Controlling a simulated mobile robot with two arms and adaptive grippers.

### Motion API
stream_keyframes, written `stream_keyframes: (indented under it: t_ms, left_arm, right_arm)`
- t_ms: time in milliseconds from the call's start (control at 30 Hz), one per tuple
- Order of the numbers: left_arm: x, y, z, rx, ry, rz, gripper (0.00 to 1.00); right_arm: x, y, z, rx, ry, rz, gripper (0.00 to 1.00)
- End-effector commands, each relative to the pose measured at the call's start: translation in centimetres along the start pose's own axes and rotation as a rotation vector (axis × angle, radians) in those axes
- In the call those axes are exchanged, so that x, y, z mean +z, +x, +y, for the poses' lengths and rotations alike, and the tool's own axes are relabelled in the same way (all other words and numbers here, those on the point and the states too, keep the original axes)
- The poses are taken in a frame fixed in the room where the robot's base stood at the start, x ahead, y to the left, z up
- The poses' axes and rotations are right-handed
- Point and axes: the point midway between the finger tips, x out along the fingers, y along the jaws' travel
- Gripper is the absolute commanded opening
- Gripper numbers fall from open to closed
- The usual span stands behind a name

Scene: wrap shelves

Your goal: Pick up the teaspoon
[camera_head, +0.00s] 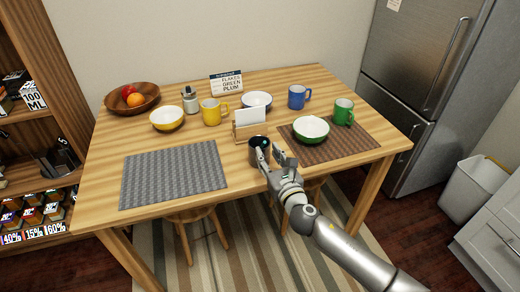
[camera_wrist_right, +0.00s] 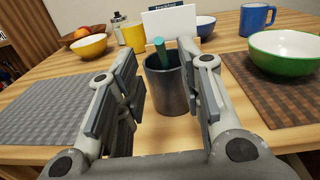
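A dark grey cup (camera_head: 257,142) stands near the front edge of the table. In the right wrist view the cup (camera_wrist_right: 167,90) has a green handle (camera_wrist_right: 159,46) sticking up out of it. This may be the teaspoon's handle; its lower end is hidden inside the cup. My right gripper (camera_head: 272,155) is at the cup from the front. In the wrist view its fingers (camera_wrist_right: 166,78) are spread wide, with the cup showing between and beyond them. Nothing is held. My left gripper is not in view.
A white card in a wooden holder (camera_head: 249,131) stands just behind the cup. A grey woven mat (camera_head: 175,172) lies left. A brown mat (camera_head: 340,150) lies right, with a green bowl (camera_head: 311,130) and green mug (camera_head: 343,112). Yellow and blue dishes stand farther back.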

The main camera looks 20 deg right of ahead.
Motion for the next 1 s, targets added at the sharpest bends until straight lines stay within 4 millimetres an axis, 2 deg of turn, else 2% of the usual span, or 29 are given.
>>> stream_keyframes:
  t_ms: [233,533,867,1000]
  left_arm:
    - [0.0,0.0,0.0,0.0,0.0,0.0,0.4]
    - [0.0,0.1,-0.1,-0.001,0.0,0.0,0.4]
    - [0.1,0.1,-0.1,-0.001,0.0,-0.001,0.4]
    - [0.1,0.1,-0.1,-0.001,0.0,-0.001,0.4]
  right_arm:
    - [0.0,1.7,-0.1,-0.001,0.001,0.0,0.34]
    - [0.0,5.5,-0.3,-0.001,0.002,0.0,0.34]
    - [0.0,6.1,-0.3,0.0,0.002,0.001,0.34]
    - [0.0,6.1,-0.3,0.0,0.002,0.001,0.19]
